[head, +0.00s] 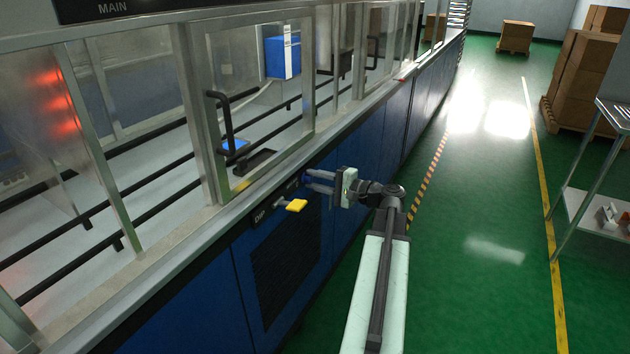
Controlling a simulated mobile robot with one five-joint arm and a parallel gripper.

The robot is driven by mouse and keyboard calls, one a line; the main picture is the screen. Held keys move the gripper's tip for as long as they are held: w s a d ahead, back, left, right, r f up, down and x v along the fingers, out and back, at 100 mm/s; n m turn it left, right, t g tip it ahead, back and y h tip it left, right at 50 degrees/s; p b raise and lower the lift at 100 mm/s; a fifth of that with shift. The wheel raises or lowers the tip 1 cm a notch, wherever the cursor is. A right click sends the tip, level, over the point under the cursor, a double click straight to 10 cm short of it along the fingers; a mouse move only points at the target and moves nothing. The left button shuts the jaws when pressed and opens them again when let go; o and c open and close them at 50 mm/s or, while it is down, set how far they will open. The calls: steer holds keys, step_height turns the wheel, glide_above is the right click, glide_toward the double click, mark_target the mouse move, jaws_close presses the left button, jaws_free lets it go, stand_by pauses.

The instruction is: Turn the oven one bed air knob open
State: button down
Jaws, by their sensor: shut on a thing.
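My gripper (309,181) is at the blue front panel of the long machine, just below the steel ledge. Its two fingers point left at the panel and are shut on a small knob, which they almost wholly hide. A dark label plate (292,184) shows just left of the fingertips, too small to read. I cannot read which knob is held or how far it is turned.
A framed clear door (255,100) with a black handle (226,125) stands above the ledge. A dark vent grille (288,262) is below the yellow knob. The green floor (480,250) to the right is clear up to a steel rack (595,190) and stacked boxes (580,85).

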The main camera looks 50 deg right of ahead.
steer(key=c, duration=1.1)
jaws_free()
steer(key=v, duration=0.7)
steer(key=shift+s, duration=0.4)
steer(key=shift+d, duration=0.1)
